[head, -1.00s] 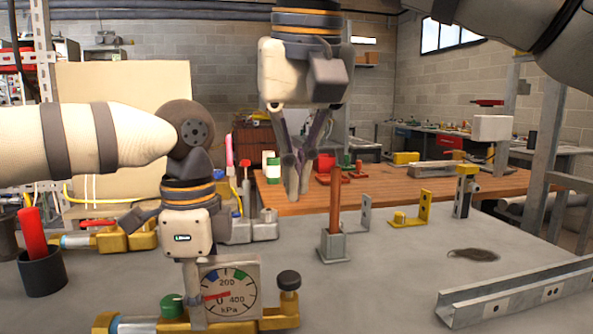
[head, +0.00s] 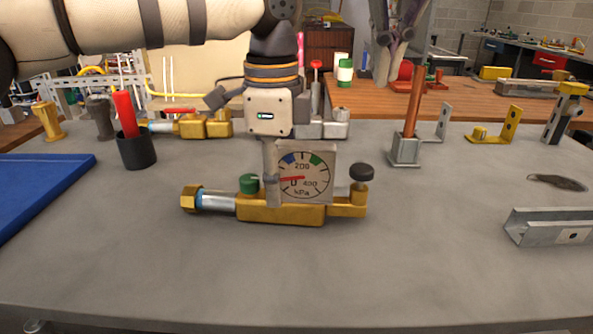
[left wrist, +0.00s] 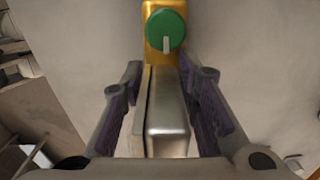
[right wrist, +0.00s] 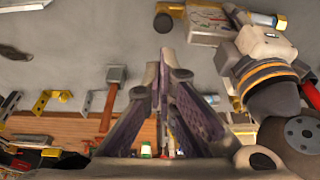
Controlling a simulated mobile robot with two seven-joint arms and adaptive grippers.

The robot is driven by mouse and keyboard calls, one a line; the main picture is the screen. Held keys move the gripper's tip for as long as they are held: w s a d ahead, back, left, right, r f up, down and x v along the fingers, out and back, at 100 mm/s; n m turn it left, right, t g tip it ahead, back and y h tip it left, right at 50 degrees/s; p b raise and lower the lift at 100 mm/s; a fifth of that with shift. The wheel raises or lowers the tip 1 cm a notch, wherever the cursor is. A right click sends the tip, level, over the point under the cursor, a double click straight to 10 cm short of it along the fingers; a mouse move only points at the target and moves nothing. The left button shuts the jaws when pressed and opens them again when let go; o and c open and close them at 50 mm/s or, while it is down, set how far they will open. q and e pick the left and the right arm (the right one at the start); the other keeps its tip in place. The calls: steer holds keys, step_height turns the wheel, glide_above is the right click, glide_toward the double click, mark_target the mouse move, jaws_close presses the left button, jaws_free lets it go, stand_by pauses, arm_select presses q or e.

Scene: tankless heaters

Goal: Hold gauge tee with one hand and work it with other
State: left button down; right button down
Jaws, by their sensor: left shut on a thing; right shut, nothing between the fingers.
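The gauge tee is a brass body (head: 280,214) lying on the grey bench, with a square dial gauge (head: 305,172), a green knob (head: 250,184) and a black knob (head: 361,173). A silver pipe end with a brass nut is at its left. My left gripper (head: 271,188) is shut on the gauge's housing from above. The left wrist view shows the housing (left wrist: 168,125) between the fingers, with the green knob (left wrist: 166,30) just beyond. My right gripper (head: 384,72) is shut and empty, raised behind and right of the tee. Its fingertips meet in the right wrist view (right wrist: 166,62).
A black cup with a red handle (head: 136,150) stands left. A blue tray (head: 35,190) is far left, a metal channel (head: 550,228) far right. The front bench is clear.

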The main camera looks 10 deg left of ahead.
stand_by(0.6)
step_height(320, 180, up, 2)
steer(key=shift+r, duration=0.2)
glide_toward(366, 165)
steer(key=x, duration=0.2)
steer(key=w+x, duration=0.1)
steer(key=x, duration=0.2)
steer(key=shift+w, duration=0.2)
steer(key=shift+f, duration=0.6)
